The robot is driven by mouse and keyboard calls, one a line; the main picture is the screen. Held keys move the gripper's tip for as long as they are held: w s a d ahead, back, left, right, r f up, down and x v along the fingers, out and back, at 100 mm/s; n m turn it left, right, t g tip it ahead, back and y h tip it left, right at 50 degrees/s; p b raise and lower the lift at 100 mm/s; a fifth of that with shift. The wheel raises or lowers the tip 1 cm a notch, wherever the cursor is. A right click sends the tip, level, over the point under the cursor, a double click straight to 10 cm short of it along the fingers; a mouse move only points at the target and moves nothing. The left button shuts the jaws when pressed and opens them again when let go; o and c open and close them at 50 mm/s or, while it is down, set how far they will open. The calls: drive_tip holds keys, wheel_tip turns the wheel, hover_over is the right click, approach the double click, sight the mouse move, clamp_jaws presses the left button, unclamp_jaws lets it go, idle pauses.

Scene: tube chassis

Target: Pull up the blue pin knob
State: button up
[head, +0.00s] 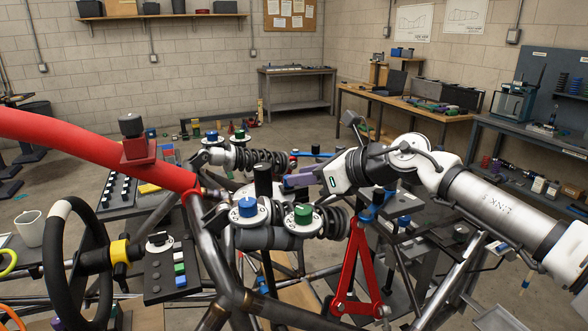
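A blue knob (247,207) stands upright on a white round disc at the near middle of the tube chassis. A second blue knob (212,136) sits farther back to the left, so two blue knobs are in view. A green knob (303,214) stands on a similar disc just right of the near blue one. My arm reaches in from the right. My gripper (292,182) is above and to the right of the near blue knob, apart from it, beside a black upright cylinder (262,181). Its fingers are seen side-on and small, so their opening is unclear.
A red padded tube (90,142) crosses the left side. A black steering wheel (62,262) and a button panel (172,270) are at the lower left. Dark coil springs (262,161) and a red wishbone (360,270) surround the knobs. Workbenches (425,107) stand behind.

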sight(294, 188)
drive_tip(key=shift+p+x, duration=0.35)
drive_tip(key=shift+x, duration=1.3)
clamp_jaws()
